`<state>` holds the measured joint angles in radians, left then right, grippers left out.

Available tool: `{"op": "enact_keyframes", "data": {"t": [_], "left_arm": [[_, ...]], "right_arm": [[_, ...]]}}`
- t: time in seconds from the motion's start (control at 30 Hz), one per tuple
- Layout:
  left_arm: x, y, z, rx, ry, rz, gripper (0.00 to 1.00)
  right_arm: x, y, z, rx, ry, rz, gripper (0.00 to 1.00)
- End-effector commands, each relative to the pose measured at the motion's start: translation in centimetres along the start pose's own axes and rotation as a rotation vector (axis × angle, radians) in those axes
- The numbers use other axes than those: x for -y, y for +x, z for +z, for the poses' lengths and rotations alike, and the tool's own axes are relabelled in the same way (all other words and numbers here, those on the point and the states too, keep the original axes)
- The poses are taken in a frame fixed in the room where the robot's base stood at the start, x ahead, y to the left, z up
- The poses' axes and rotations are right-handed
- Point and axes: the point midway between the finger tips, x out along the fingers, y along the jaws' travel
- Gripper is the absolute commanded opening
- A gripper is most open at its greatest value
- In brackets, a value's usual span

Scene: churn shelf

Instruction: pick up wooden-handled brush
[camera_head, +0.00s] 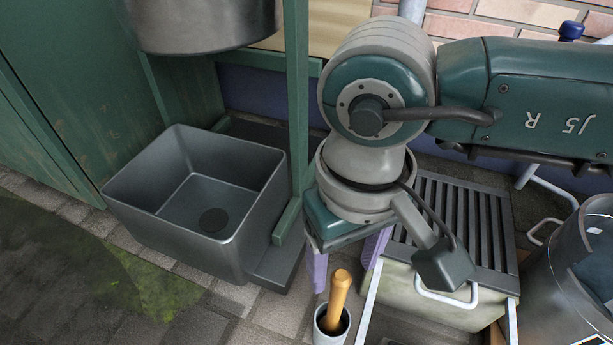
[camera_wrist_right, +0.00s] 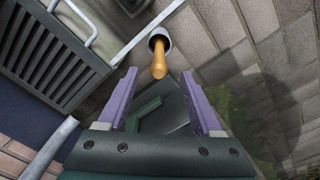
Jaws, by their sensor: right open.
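The wooden-handled brush (camera_head: 338,292) stands tilted in a small grey cup (camera_head: 331,336) at the bottom of the head view. Its handle sticks up and its lower end is hidden in the cup. In the right wrist view the handle (camera_wrist_right: 158,62) shows just beyond my fingertips, with the cup (camera_wrist_right: 160,38) behind it. My right gripper (camera_head: 345,268) is open and empty, its purple fingers apart. In the head view it is just above and behind the brush. In the right wrist view the handle lies between the lines of the two fingers (camera_wrist_right: 159,75). My left gripper is not in view.
A square grey bin (camera_head: 185,255) stands to the left by a green post (camera_head: 297,110). A pale box with a slatted grey top (camera_head: 460,225) and a metal handle stands close on the right. A large grey cylindrical container (camera_head: 565,270) is at far right. Paved floor in front-left is clear.

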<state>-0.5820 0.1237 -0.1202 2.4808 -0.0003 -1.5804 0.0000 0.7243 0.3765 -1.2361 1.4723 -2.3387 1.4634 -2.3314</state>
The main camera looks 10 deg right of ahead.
Motion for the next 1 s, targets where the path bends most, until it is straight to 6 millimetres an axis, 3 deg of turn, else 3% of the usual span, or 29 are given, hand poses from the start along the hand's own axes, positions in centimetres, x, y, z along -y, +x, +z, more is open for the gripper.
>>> {"op": "enact_keyframes", "data": {"t": [0.03,0.4,0.77,1.0], "left_arm": [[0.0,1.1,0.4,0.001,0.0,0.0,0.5],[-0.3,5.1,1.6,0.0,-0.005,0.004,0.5],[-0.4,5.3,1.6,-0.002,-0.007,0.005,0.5],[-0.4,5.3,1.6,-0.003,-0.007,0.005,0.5]], "right_arm": [[0.1,1.3,0.0,0.001,0.001,-0.002,0.67],[0.2,6.1,0.1,0.001,0.003,-0.004,0.67],[0.2,6.6,0.0,-0.001,0.002,-0.004,0.67],[0.2,6.6,0.0,-0.001,0.002,-0.004,0.4]]}}
